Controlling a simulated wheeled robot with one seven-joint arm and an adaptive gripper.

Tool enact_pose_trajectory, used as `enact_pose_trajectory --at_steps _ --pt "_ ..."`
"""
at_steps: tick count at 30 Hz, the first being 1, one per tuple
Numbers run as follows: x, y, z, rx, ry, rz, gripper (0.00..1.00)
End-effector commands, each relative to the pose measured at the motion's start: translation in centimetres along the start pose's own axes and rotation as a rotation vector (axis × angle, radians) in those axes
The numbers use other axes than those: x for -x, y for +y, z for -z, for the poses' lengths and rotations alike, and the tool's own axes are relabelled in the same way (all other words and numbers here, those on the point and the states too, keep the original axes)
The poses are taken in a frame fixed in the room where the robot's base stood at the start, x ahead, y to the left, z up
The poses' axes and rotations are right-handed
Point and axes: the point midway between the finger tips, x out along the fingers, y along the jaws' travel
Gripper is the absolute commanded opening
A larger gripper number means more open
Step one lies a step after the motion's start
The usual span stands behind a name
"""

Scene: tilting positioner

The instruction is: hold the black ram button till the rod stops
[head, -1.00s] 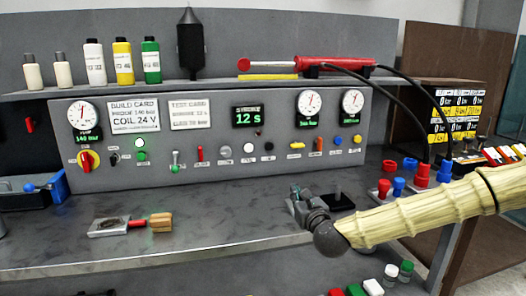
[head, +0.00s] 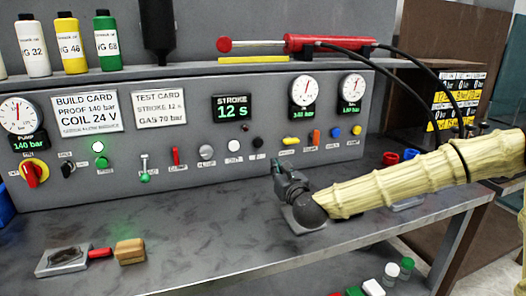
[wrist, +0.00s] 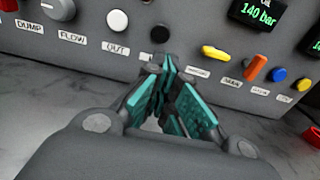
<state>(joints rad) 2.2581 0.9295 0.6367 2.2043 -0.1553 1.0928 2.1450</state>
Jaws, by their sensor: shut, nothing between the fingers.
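The black ram button (head: 257,143) is on the sloping grey panel, right of the white button (head: 232,147). In the wrist view the black button (wrist: 160,34) is just beyond my fingertips, with a small gap visible. My gripper (head: 280,168) is shut and empty, in front of the panel and slightly right of the button. Its teal-padded fingers (wrist: 163,70) meet in the wrist view and hide the button's label. The red ram (head: 325,43) lies on the shelf with its silver rod (head: 258,43) extended left to a red tip.
The grey flow knob (head: 207,152) is left of the two buttons. The yellow lever (head: 291,141) and orange lever (head: 316,136) are close on the right.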

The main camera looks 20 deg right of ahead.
Motion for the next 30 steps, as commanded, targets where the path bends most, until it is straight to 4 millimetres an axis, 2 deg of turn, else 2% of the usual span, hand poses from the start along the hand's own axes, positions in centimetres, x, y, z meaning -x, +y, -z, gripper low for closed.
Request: enact_pose_trajectory --at_steps 5,8,24,30 --pt "-0.7 0.3 0.0 0.002 0.001 -0.003 0.00" --pt "-1.9 0.3 -0.1 0.003 0.000 -0.002 0.00" --pt "-10.2 0.1 -0.1 0.003 0.001 -0.001 0.00" --pt "-12.5 0.0 -0.1 0.002 0.000 0.001 0.00"
